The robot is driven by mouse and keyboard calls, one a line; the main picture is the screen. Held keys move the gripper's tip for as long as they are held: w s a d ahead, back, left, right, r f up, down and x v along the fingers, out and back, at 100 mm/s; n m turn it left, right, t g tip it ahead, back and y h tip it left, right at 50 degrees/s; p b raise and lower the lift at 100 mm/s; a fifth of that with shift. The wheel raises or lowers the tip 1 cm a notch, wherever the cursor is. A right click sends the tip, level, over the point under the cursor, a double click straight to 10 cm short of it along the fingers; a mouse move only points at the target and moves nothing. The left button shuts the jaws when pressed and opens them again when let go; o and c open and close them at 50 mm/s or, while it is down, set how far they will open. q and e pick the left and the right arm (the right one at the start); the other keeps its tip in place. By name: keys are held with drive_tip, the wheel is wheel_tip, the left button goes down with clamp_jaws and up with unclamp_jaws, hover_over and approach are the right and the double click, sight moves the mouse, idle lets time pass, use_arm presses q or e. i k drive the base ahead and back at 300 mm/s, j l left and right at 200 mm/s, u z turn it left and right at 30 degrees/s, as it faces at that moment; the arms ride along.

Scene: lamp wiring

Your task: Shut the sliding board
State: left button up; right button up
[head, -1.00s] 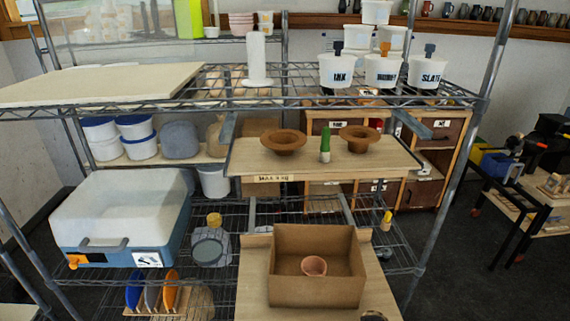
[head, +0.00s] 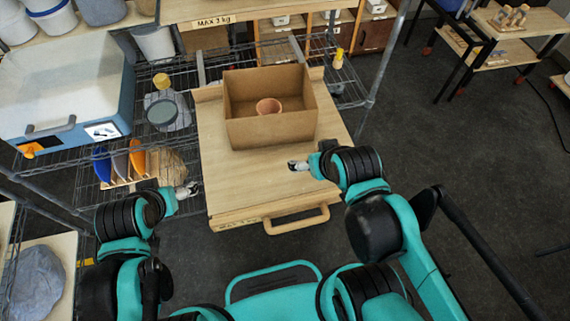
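The sliding board (head: 225,185) is a pale wooden board pulled out from the rack toward me. A wooden handle (head: 297,219) is on its front edge. An open cardboard box (head: 270,128) stands on its rear half with a small terracotta pot (head: 268,106) inside. My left gripper (head: 188,190) is just left of the board, apart from the handle. My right gripper (head: 298,165) is over the right part of the board, in front of the box. Both grippers are small in view, and their finger opening is unclear.
A blue and white case (head: 70,85) stands left on the wire shelf. A rack with colored discs (head: 120,163) and a jar (head: 165,110) are beside the board. An upper board labelled "MAX 3 kg" (head: 212,22) is behind.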

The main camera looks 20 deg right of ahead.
sight(244, 186)
drive_tip(key=k+l, duration=0.3)
drive_tip(key=l, duration=0.15)
drive_tip(key=j+z, duration=0.15)
drive_tip(key=z, duration=0.3)
drive_tip(key=j+z, duration=0.15)
drive_tip(key=z, duration=0.25)
drive_tip(key=k+j+z, duration=0.1)
drive_tip(key=z, duration=0.35)
drive_tip(key=k+j+z, duration=0.1)
drive_tip(key=z, duration=0.35)
